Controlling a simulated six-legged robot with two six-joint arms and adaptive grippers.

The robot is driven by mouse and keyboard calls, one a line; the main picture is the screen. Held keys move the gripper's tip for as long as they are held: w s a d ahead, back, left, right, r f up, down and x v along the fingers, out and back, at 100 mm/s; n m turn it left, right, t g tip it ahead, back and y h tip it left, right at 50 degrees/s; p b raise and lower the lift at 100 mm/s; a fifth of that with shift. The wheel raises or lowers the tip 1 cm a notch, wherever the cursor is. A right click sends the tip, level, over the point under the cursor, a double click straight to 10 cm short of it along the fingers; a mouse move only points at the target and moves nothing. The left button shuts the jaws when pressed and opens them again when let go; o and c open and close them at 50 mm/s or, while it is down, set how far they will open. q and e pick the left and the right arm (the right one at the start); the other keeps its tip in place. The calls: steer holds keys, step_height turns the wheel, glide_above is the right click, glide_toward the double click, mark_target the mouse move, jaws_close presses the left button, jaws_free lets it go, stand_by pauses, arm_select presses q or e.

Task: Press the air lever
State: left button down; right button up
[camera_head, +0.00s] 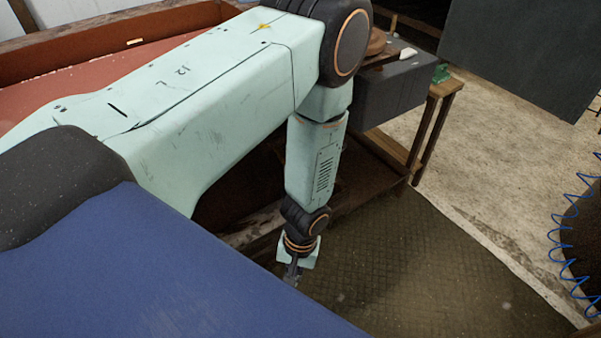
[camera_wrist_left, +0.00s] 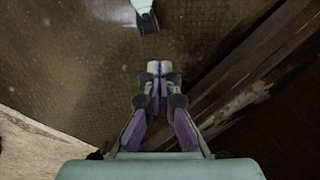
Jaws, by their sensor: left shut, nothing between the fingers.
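My left arm comes in from the left in the head view and bends down to my left gripper (camera_head: 291,274). The gripper points down over a dark patterned floor mat (camera_head: 410,260), beside the edge of a wooden structure. In the left wrist view the two fingers of my left gripper (camera_wrist_left: 159,68) meet at the tips, shut with nothing between them. I cannot make out an air lever in either view. My right gripper does not show.
A worn wooden beam (camera_wrist_left: 245,80) runs close to the right of the fingers. A dark grey box (camera_head: 395,95) and a wooden stand (camera_head: 437,105) with a small green item (camera_head: 441,73) stand behind the arm. A blue coiled hose (camera_head: 556,236) hangs at far right. The mat is clear.

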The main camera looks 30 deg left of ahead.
mark_target(286, 177)
arm_select(q)
steer(key=w+a+r+n+y+p, duration=0.1)
steer(key=w+r+n+y, duration=0.5)
steer(key=w+r, duration=1.4)
steer(key=shift+w+n+y+p, duration=0.3)
steer(key=shift+w+n+p, duration=0.6)
steer(key=shift+w+n, duration=0.25)
steer(key=shift+a+f, duration=0.1)
steer(key=s+a+f, duration=0.5)
steer(key=a+f, duration=0.3)
steer(key=shift+s, duration=0.1)
